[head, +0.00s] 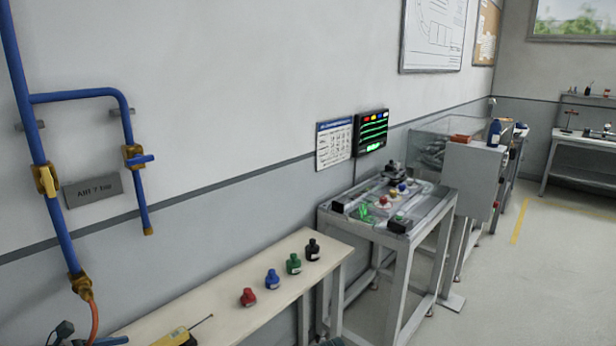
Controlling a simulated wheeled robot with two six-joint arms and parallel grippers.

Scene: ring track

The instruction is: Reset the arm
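Neither of my grippers shows clearly in the head view, and no arm can be made out. A small dark shape (331,342) is cut off by the bottom edge; I cannot tell what it is. The ring track table (336,216) stands against the wall right of centre. On its top are small red, yellow and blue pieces, green lit marks and dark blocks, too small to tell apart.
A pale bench (228,312) on the left bears a red bottle (248,297), a blue bottle (272,279), a green bottle (294,264), a black bottle (312,250) and a yellow device (176,338). Blue pipes (28,120) run down the wall. Floor at right is clear.

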